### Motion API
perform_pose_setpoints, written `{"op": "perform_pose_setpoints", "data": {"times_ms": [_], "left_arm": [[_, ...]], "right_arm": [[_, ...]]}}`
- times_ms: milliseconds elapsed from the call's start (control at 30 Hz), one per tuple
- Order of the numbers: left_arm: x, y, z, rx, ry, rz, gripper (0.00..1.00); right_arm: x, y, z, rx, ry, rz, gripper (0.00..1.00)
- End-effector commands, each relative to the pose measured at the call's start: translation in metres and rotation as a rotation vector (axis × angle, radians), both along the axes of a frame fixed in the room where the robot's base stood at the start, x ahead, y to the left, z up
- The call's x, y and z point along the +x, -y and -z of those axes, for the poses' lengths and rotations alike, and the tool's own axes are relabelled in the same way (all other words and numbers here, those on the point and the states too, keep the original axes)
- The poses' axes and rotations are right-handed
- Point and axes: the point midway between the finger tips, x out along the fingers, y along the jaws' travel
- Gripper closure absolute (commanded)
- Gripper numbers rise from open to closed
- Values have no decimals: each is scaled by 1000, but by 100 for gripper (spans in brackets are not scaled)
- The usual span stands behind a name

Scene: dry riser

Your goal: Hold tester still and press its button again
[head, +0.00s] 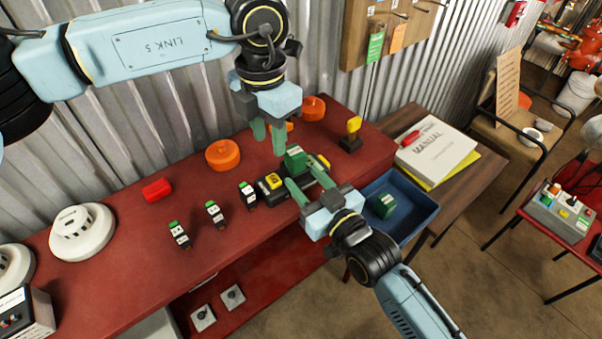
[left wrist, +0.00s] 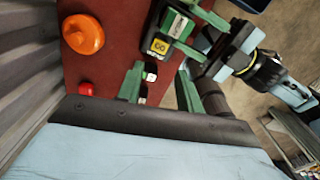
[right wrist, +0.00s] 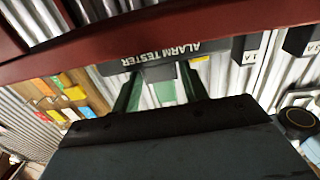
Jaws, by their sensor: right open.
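The alarm tester (right wrist: 165,52) is a black device near the red bench's front edge; its white lettering reads ALARM TESTER in the right wrist view. In the left wrist view it carries a yellow piece with dark marks (left wrist: 158,46) and a green block (left wrist: 178,25). I cannot tell which part is the button. My right gripper (head: 309,182) is open, its fingers close to the tester's front; contact is unclear. My left gripper (head: 269,146) is open and empty, pointing down above the bench behind the tester. It also shows in the left wrist view (left wrist: 161,82).
Several small black-and-white modules (head: 214,213) stand left of the tester. An orange dome (head: 223,154) and a red piece (head: 157,190) lie behind them. A yellow-topped black switch (head: 351,135) stands right. A blue tray (head: 412,200) holds a green block (head: 384,206).

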Motion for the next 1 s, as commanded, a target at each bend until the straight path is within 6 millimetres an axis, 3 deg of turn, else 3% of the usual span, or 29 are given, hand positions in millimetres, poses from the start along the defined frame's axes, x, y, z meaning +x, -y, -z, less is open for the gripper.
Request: {"op": "perform_pose_setpoints", "data": {"times_ms": [200,533,833,1000], "left_arm": [[0,0,0,0,0,0,64],[0,0,0,0,0,0,64],[0,0,0,0,0,0,64],[0,0,0,0,0,0,86]], "right_arm": [[18,-11,0,1,-1,0,56],[21,-13,0,1,-1,0,56],[21,-13,0,1,-1,0,93],[21,-13,0,1,-1,0,93]]}}
